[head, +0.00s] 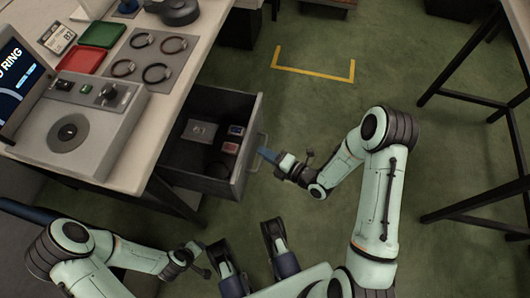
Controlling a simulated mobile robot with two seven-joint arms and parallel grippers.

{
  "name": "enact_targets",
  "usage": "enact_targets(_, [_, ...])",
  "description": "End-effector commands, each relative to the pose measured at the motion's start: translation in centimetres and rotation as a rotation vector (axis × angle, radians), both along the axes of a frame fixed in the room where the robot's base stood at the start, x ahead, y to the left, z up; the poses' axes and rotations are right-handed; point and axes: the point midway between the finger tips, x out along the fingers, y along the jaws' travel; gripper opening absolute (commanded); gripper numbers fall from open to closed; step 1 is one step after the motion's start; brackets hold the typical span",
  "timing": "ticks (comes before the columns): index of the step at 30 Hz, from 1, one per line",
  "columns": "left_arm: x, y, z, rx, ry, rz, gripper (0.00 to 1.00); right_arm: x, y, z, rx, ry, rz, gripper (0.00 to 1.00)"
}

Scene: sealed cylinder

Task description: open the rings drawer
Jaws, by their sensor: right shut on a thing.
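The drawer (214,184) under the workbench is pulled out, with its inside showing. In it lie a grey flat piece (200,130), small red and blue boxes (233,139) and a dark item that is hard to make out. The drawer's handle (256,154) is on its front, facing right. No drawer label is visible.
Several dark rings (158,73) lie on a grey mat on the bench, beside green (103,34) and red (81,59) trays. A grey device (75,130) with a screen is at left. Dark-legged tables (470,93) stand at right.

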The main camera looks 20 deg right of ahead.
Motion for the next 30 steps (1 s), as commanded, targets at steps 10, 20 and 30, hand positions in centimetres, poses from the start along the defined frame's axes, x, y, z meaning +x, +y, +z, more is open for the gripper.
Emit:
enact_targets(10, [0.0, 0.0, 0.0, 0.000, 0.000, 0.000, 0.43, 0.0, 0.0, 0.0, 0.000, -0.002, -0.001, 0.38])
enact_targets(20, [0.2, -0.1, 0.3, 0.000, -0.008, -0.001, 0.43, -0.7, -0.5, 0.2, -0.001, 0.001, -0.002, 0.38])
enact_targets(30, [1.9, -0.5, 2.5, 0.000, -0.069, -0.006, 0.43, -6.6, -4.1, 1.6, -0.001, 0.002, -0.005, 0.38])
